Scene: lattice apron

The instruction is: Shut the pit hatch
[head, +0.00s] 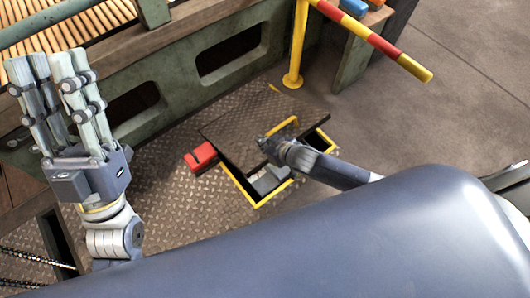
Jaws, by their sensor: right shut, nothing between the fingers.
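The pit hatch (245,122) is a dark diamond-plate lid with a yellow handle (285,127). It stands partly open over the pit, tilted, with its near edge above the yellow pit rim (270,196). A grey object (268,180) shows inside the pit; the rest of the inside is hidden. My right gripper (266,146) is shut and empty at the near edge of the hatch, just below the handle. I cannot tell whether it touches the lid. My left gripper (52,62) is open and empty, raised at the left, away from the hatch.
A red block (201,157) lies on the plate floor left of the pit. A yellow post (297,50) with a red-and-yellow bar (375,40) stands behind the hatch. A green frame (190,75) runs along the back. Concrete floor at the right is clear.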

